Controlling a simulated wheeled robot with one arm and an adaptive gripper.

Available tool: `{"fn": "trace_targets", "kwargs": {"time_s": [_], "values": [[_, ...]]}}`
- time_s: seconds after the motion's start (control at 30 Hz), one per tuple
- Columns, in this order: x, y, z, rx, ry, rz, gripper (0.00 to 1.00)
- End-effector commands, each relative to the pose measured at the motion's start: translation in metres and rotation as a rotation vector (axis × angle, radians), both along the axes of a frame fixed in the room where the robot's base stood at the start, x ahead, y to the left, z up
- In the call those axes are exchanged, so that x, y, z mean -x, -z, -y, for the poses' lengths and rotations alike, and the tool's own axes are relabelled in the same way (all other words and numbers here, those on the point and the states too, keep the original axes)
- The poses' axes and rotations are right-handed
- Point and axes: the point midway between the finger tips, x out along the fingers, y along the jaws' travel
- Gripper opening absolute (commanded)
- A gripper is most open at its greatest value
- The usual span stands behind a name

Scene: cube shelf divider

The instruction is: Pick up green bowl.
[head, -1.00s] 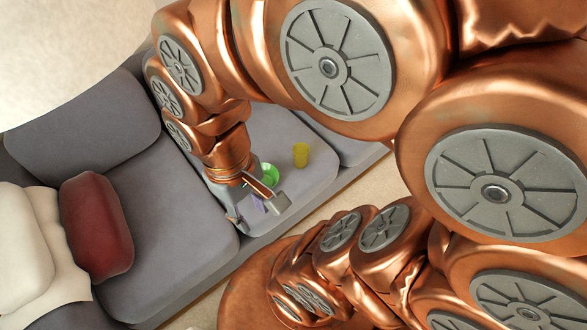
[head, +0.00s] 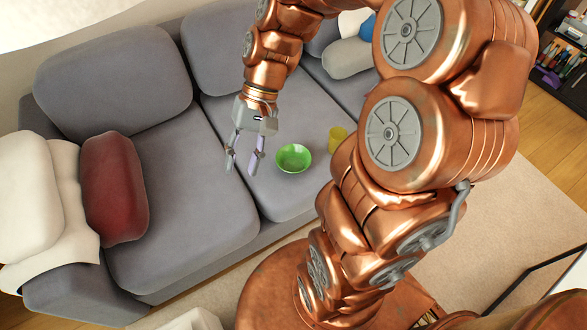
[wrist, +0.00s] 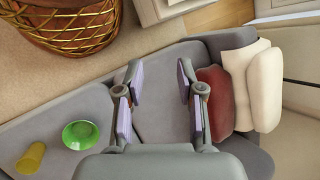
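The green bowl (head: 293,158) sits upright on the grey sofa's seat cushion in the head view. It also shows in the wrist view (wrist: 81,135), left of my gripper's fingers. My gripper (head: 244,164) is open and empty, just left of the bowl and apart from it. In the wrist view the two fingers of my gripper (wrist: 161,100) are spread wide with nothing between them but sofa cushion behind.
A yellow cup (head: 338,137) stands right of the bowl. A red pillow (head: 115,188) and cream pillows (head: 36,187) lie at the sofa's left end. The left seat cushion (head: 175,200) is clear.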

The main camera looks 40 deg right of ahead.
Motion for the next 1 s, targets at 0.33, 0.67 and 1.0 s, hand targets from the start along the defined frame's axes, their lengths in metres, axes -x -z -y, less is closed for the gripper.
{"fn": "trace_targets", "kwargs": {"time_s": [0.33, 0.67, 1.0], "values": [[-0.072, 0.084, 0.046, -0.238, 0.288, -0.073, 0.38], [-0.118, 0.178, 0.127, -0.435, 0.615, -0.132, 0.38], [-0.120, 0.302, 0.233, -0.595, 0.990, -0.190, 0.38]]}}
